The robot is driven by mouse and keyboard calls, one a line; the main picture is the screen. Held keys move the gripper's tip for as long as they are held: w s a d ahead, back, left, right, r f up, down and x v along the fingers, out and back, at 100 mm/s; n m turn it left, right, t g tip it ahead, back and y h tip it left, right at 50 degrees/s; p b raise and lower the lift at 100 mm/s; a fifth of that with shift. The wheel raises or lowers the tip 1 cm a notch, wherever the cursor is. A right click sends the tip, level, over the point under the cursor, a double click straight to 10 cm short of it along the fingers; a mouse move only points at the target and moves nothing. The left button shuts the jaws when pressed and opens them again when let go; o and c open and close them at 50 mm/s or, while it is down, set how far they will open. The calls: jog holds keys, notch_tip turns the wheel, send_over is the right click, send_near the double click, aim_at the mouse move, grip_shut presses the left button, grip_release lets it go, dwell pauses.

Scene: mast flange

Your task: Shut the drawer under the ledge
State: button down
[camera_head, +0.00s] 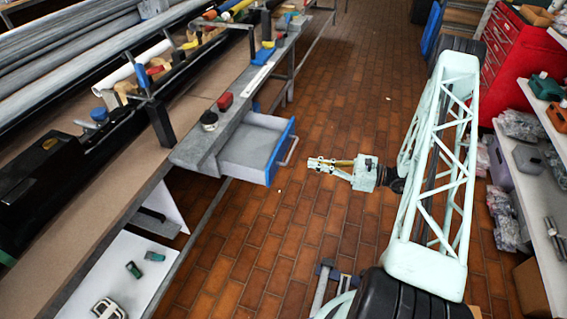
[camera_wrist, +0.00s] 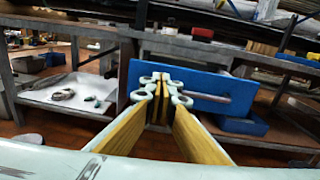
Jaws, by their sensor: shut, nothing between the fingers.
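The drawer (camera_head: 250,146) stands pulled out from under the grey ledge (camera_head: 238,110), with its pale inside showing. Its blue front (camera_head: 281,148) has a bar handle (camera_head: 289,152) facing the aisle. My gripper (camera_head: 314,163) is shut and empty, to the right of the drawer front, and points at it with a gap between. In the wrist view the blue front (camera_wrist: 205,78) and its grey handle (camera_wrist: 198,97) lie beyond my shut fingertips (camera_wrist: 160,92), which cover part of the front. Whether they touch the front cannot be told from this view.
A red block (camera_head: 225,101) and a dark round item (camera_head: 209,120) lie on the ledge. The long workbench runs along the left. A red tool cabinet (camera_head: 512,44) and a loaded shelf (camera_head: 545,180) stand at the right. The brick floor (camera_head: 350,95) between is mostly clear.

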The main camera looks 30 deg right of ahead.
aim_at(277, 158)
jog(key=shift+s+d+f+m+t+h, duration=0.15)
jog(key=shift+s+d+f+m+t, duration=0.1)
jog(key=shift+f, duration=0.4)
jog(key=shift+s+d+f+m+t+h, duration=0.15)
jog(key=shift+d+f, duration=0.1)
jog(key=shift+f, duration=0.35)
jog(key=shift+w+a, duration=0.1)
jog(key=shift+b+x, duration=1.35)
jog(key=shift+x, duration=5.5)
jog(key=shift+w+a, duration=0.1)
